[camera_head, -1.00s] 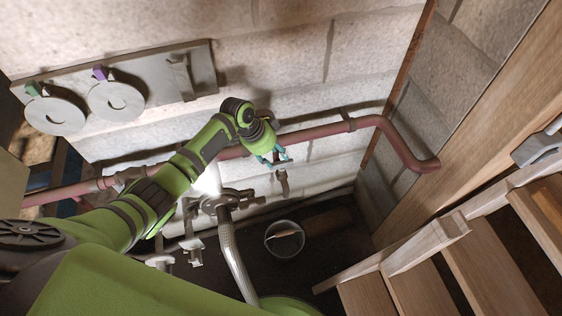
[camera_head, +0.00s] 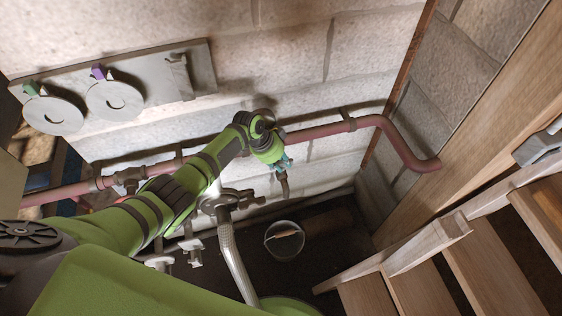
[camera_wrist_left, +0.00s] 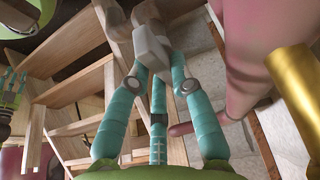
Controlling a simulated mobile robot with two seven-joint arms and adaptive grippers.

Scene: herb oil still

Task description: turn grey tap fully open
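My left gripper (camera_head: 284,165) reaches to the wall below the red pipe, at the grey tap (camera_head: 283,183), whose lower part hangs beneath the fingers. The fingers and the arm hide the upper part of the tap. Teal fingers of what looks like my right gripper (camera_wrist_left: 12,82) show at the left edge of that view, partly cut off.
The red pipe (camera_head: 318,132) runs along the block wall and bends at the right. A bucket (camera_head: 284,240) stands on the dark floor below. Wooden steps (camera_head: 430,250) fill the lower right. A grey panel with two discs (camera_head: 150,85) is on the wall, upper left.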

